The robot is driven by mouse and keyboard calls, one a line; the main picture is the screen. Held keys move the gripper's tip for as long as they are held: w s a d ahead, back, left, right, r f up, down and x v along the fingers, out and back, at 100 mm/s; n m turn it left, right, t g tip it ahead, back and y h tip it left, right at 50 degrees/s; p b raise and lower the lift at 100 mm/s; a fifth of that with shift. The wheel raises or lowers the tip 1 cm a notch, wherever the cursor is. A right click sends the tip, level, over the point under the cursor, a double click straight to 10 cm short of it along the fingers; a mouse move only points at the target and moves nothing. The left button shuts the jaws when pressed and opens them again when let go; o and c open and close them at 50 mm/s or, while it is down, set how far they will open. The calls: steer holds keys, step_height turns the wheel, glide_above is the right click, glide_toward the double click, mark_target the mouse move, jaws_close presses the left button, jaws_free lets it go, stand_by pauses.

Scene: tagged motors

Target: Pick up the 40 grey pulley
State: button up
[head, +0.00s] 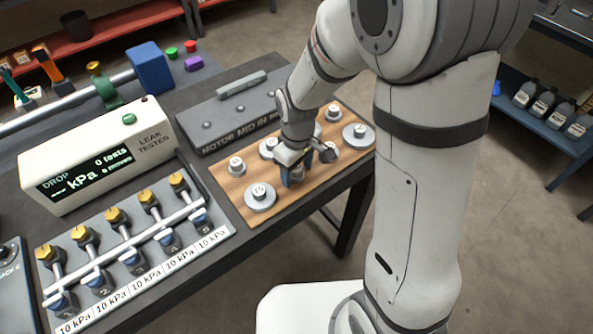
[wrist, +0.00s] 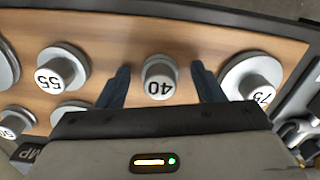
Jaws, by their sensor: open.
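The 40 grey pulley (wrist: 160,80) is small and round, with a white top marked 40. In the wrist view it stands on the wooden board (wrist: 215,33), between the two dark blue fingers of my gripper (wrist: 160,70). The gripper is open, with a gap between each finger and the pulley. In the head view my gripper (head: 298,176) is low over the near edge of the board, and its fingers and wrist largely hide the 40 pulley there.
A wider 75 pulley (wrist: 250,80) is close beside the right finger, and a 55 pulley (wrist: 62,70) is left of the left finger. Several other pulleys share the board. A dark grey motor case (head: 215,118) lies behind it; the leak tester (head: 95,155) is at left.

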steer(key=c, duration=1.1)
steer(key=shift+r, duration=0.1)
